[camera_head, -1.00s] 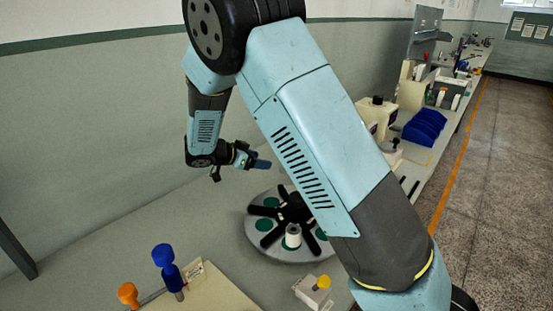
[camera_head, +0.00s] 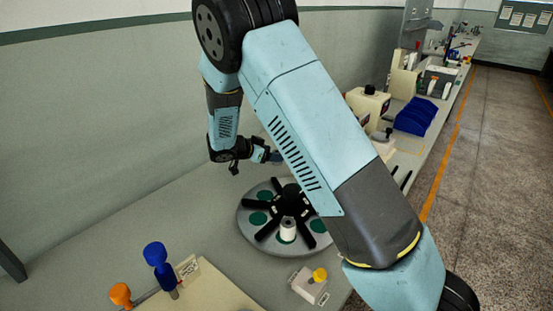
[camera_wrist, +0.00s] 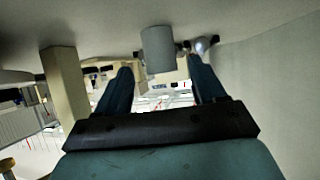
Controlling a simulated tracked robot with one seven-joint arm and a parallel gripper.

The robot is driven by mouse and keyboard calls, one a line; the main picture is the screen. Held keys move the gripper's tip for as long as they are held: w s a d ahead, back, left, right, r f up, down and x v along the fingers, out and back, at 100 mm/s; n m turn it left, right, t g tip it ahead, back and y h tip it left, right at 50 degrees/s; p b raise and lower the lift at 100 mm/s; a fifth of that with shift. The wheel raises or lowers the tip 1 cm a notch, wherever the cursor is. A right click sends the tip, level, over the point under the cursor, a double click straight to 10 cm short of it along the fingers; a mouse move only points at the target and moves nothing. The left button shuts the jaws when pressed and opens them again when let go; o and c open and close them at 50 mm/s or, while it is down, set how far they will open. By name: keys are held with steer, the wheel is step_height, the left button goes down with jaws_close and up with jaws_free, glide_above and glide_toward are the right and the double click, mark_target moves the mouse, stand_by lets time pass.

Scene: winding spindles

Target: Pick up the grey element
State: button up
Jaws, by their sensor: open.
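A grey cylinder (camera_wrist: 158,48) shows ahead of the fingers in the wrist view, near the top middle, against a grey surface. My gripper (camera_wrist: 160,78) is open, with its two dark fingers pointing towards the cylinder and apart on either side of it in the picture. I see no contact. In the head view my gripper (camera_head: 272,157) is above the bench behind the round disc, its tip partly hidden by my arm link. A pale cylinder (camera_head: 288,230) stands upright on the disc; I cannot tell whether it is the one in the wrist view.
The grey disc (camera_head: 258,240) has black spokes and green spots. A small block with a yellow knob (camera_head: 319,275) stands in front of it. Blue (camera_head: 155,255) and orange (camera_head: 121,294) knobs are front left. Blue bins (camera_head: 416,117) stand further back. Bench left of the disc is clear.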

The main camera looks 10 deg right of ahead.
steer(key=x, duration=0.3)
steer(key=shift+w+d+f, duration=0.1)
steer(key=shift+w+d, duration=0.1)
steer(key=shift+w, duration=0.1)
steer(key=c, duration=1.1)
